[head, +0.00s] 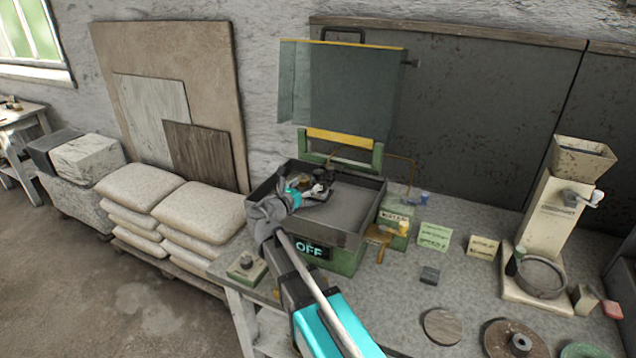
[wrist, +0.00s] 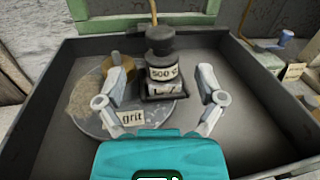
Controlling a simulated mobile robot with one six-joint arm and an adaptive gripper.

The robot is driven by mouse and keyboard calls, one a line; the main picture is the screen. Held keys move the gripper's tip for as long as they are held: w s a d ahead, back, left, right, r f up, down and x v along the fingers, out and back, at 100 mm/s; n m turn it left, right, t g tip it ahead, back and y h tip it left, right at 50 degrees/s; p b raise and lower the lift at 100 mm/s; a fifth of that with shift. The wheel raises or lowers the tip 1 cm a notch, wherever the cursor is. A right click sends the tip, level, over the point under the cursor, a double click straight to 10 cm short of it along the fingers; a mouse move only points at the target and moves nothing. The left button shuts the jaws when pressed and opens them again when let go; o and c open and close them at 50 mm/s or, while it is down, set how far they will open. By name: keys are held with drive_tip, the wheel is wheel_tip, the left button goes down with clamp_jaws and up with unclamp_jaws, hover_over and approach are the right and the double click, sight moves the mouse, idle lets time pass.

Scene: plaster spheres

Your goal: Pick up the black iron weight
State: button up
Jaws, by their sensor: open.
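The black iron weight (wrist: 160,48) stands upright in the wrist view, with a knob top and a pale label that seems to read 500. It is inside a dark open-topped box (wrist: 262,152) on the bench. In the head view the weight (head: 323,174) is a small dark shape just beyond my gripper (head: 308,187). In the wrist view my gripper (wrist: 162,84) is open, one finger on each side of the weight's lower front. I see no clear contact. The weight's underside is hidden.
A brass-coloured piece (wrist: 119,66) lies close to the left finger. A round grey disc (wrist: 90,108) and a "grit" tag (wrist: 124,117) lie in the box. The box's raised lid (head: 340,90) stands behind. The box's right floor is clear. A grinder (head: 550,210) stands far right.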

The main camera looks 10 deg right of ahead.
sight(318, 175)
drive_tip(key=shift+w+d, duration=0.45)
drive_tip(key=shift+w, duration=0.05)
drive_tip(key=shift+x, duration=2.6)
drive_tip(key=shift+s, duration=0.1)
drive_tip(key=shift+c, duration=0.2)
clamp_jaws()
